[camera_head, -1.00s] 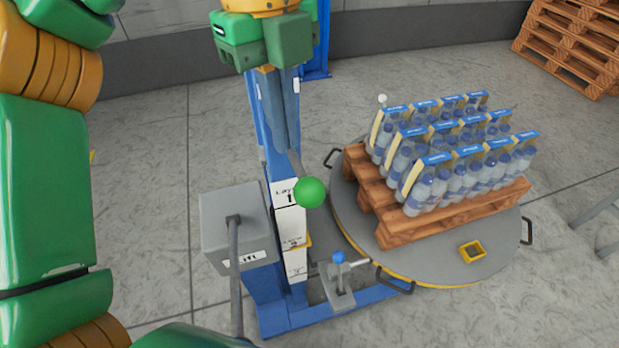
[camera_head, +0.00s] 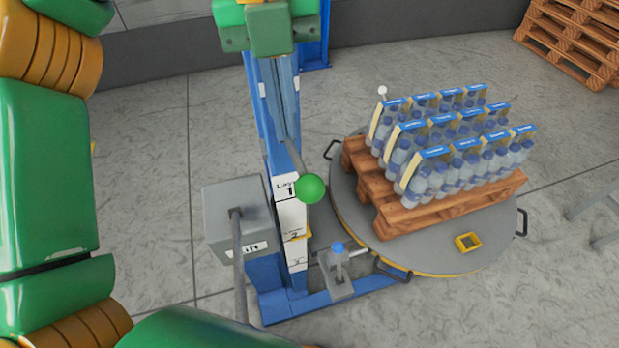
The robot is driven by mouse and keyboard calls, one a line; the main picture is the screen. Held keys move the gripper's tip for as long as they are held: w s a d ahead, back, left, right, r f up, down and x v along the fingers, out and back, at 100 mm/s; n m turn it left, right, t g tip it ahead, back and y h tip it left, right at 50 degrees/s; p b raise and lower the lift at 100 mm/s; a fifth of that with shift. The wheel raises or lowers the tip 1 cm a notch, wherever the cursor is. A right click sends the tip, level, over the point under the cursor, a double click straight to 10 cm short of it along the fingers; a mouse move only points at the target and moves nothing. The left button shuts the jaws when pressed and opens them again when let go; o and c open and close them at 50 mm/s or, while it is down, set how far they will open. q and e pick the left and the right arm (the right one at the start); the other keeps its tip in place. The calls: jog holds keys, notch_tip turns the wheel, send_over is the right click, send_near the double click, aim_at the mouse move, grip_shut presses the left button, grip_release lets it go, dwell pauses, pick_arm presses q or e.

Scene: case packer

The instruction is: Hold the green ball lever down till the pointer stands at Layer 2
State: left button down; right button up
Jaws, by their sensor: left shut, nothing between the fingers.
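The green ball (camera_head: 311,188) sits at the end of a short grey rod on the front of the blue post (camera_head: 258,120). The white scale (camera_head: 290,218) beside it shows "Layer 1" at the top, with 2 and 3 below. A small yellow mark, seemingly the pointer (camera_head: 304,233), is at the scale's right edge about level with the 2. My right gripper is not in view.
A grey box with an upright rod (camera_head: 236,222) stands left of the scale. A blue-knobbed lever (camera_head: 338,262) is at the post's foot. A round turntable (camera_head: 440,258) at right carries a wooden pallet (camera_head: 400,218) with bottle packs (camera_head: 455,160). More pallets are stacked at back right.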

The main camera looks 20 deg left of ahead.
aim_at(304, 176)
pick_arm(q)
jog(key=m+p, duration=0.1)
jog(key=m, duration=0.9)
jog(key=r+m+p, duration=0.1)
jog(key=m+p, duration=0.1)
jog(key=m, duration=0.8)
jog(key=d+m+h+p, duration=0.1)
jog(key=m, duration=0.9)
jog(key=shift+s+r+g+p, duration=0.2)
jog(key=shift+s+g+p, duration=0.15)
jog(key=shift+g+p, duration=0.05)
jog(key=b+x, duration=0.7)
jog(key=shift+f, duration=0.1)
